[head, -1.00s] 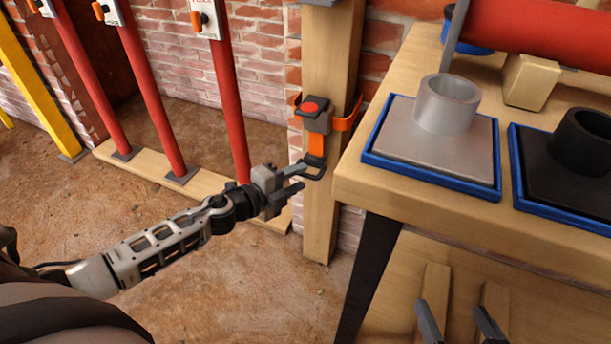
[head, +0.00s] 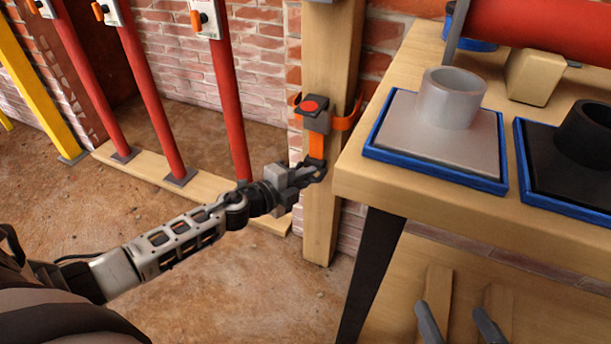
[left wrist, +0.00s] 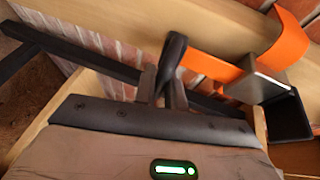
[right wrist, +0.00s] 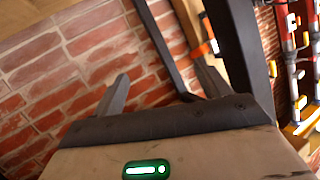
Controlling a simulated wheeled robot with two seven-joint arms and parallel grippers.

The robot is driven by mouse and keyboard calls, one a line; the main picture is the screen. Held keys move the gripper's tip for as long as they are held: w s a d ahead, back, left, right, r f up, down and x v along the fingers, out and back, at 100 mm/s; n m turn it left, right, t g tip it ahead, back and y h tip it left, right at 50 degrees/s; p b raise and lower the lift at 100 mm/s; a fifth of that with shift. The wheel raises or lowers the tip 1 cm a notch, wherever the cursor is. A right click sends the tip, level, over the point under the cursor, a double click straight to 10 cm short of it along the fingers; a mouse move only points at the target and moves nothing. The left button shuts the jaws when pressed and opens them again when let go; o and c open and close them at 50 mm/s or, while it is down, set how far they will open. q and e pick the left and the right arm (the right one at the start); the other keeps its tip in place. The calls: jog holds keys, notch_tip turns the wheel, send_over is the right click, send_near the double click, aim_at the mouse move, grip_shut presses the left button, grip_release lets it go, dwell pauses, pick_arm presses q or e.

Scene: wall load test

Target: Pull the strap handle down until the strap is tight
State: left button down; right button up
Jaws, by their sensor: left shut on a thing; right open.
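The orange strap (head: 316,146) hangs down the wooden post from a grey buckle (head: 316,121) with a red button. At its lower end is a dark strap handle (head: 318,165). My left gripper (head: 308,174) is shut on this handle, in front of the post. In the left wrist view the dark handle (left wrist: 174,50) sits between the closed fingers, and the orange strap (left wrist: 212,68) runs from it to the buckle (left wrist: 258,84). The fingers partly hide the handle. My right gripper (right wrist: 163,82) is open and empty in the right wrist view.
The wooden post (head: 320,225) stands against a brick wall. A workbench (head: 350,182) stands close on its right, carrying a grey collar on a blue-edged plate (head: 435,150) and a black one. Red poles (head: 228,105) stand at the left. The floor in front is clear.

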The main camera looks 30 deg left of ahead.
pick_arm(q)
notch_tip(320, 180, down, 5)
jog(key=b, duration=0.3)
jog(key=shift+f, duration=0.15)
pick_arm(e)
jog(key=shift+w+a+r+m+t+y, duration=0.2)
jog(key=shift+a+r+m+t+y, duration=0.15)
jog(key=shift+r, duration=0.2)
jog(key=shift+w+a+r+m+t+y, duration=0.15)
jog(key=shift+a+r+m+t+y, duration=0.15)
jog(key=shift+r+y, duration=0.2)
pick_arm(q)
jog(key=c, duration=1.5)
grip_release()
jog(key=shift+o, duration=0.2)
jog(key=shift+s, duration=0.1)
